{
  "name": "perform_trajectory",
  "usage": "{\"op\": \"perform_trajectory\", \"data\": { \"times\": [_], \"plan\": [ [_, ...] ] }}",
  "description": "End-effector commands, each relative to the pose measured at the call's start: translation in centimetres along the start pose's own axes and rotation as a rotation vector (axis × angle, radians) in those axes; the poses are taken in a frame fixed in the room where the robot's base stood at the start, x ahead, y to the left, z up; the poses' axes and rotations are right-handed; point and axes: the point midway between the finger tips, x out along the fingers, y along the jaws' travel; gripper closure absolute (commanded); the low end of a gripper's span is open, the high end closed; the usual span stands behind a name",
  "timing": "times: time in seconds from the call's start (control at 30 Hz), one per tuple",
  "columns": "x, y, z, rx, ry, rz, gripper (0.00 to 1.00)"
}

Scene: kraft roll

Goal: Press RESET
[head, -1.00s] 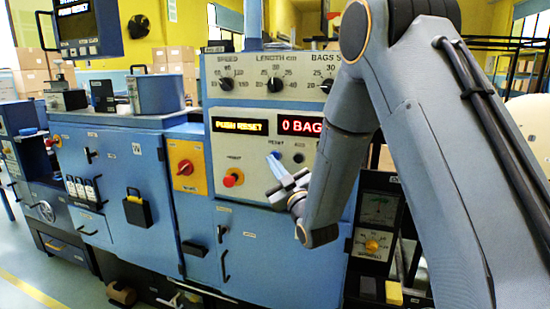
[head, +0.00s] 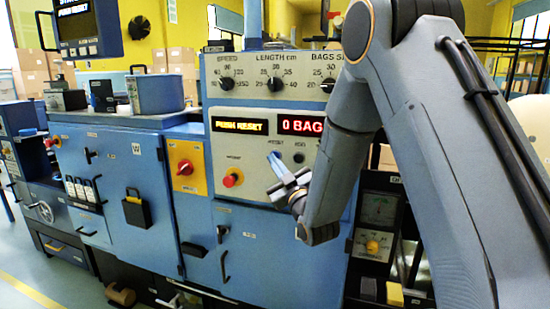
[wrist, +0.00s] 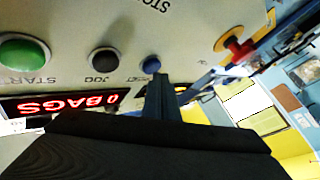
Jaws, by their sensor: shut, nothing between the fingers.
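The RESET button (wrist: 150,64) is the small blue one on the cream control panel (head: 250,187). In the wrist view, which shows the panel upside down, the shut, empty tip of my gripper (wrist: 158,80) lies right beside it. I cannot tell whether the tip touches the button. In the head view my gripper (head: 274,158) points at the panel below the displays and hides the button. The yellow display (head: 240,126) reads PUSH RESET.
A black JOG button (wrist: 105,60) and a green START button (wrist: 22,52) sit in a row with RESET. A red stop knob (head: 232,177) sticks out to the left of my gripper. A red display (head: 302,126) reads 0 BAGS.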

Motion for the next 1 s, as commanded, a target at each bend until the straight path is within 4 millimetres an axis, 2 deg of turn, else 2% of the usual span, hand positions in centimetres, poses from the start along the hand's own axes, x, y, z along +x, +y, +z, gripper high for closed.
{"op": "perform_trajectory", "data": {
  "times": [1.0],
  "plan": [
    [0.57,0.47,0.42,0.000,0.000,0.001,1.00]
  ]
}}
